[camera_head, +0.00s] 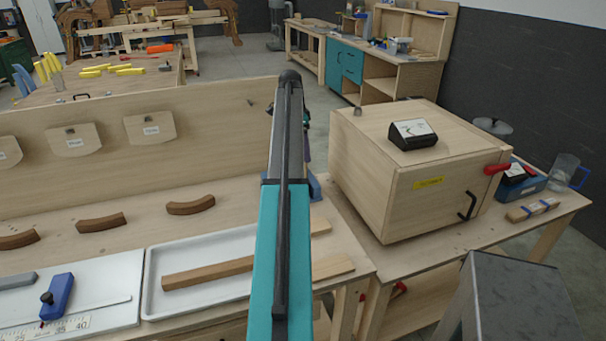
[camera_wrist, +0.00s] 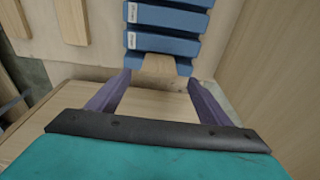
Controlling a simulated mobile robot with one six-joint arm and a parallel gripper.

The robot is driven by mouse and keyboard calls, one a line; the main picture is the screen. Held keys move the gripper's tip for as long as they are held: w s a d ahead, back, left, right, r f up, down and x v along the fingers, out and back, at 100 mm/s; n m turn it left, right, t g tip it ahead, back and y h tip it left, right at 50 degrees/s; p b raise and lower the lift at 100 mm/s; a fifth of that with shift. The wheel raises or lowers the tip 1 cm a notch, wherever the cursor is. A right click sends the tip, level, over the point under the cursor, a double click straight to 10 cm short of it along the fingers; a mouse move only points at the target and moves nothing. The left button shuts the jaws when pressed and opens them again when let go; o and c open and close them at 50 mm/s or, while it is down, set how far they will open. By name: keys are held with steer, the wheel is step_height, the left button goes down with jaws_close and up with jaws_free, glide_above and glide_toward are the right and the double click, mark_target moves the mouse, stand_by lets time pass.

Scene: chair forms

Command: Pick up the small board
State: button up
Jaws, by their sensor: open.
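What looks like the small board (camera_wrist: 159,66) is a light wood piece in the wrist view. It shows at the near end of a blue rack (camera_wrist: 163,17), below its blue bars, and I cannot tell how far it reaches into the rack. My gripper (camera_wrist: 158,79) is open, with its two purple fingers spread on the left and right of the board's near end. I see no contact between fingers and board. In the head view my arm hides the board and most of the gripper; a bit of the blue rack (camera_head: 314,187) shows beside the arm.
Two light wood strips (camera_wrist: 72,20) lie left of the rack. A wooden box (camera_head: 385,190) stands to the right, its wall close by. A white tray (camera_head: 152,290) holds a brown bar (camera_head: 205,273). Curved brown pieces (camera_head: 190,205) lie along the bench.

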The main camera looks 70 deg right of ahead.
steer(key=shift+s+f+p, duration=0.2)
steer(key=shift+f+p, duration=0.6)
steer(key=shift+f, duration=0.35)
steer(key=shift+s+d+f+p, duration=0.15)
steer(key=shift+f+p, duration=0.2)
steer(key=shift+f, duration=1.05)
steer(key=shift+c, duration=0.5)
steer(key=c, duration=1.3)
steer(key=shift+r, duration=0.15)
step_height(320, 180, up, 9)
steer(key=b, duration=0.3)
steer(key=shift+r, duration=0.4)
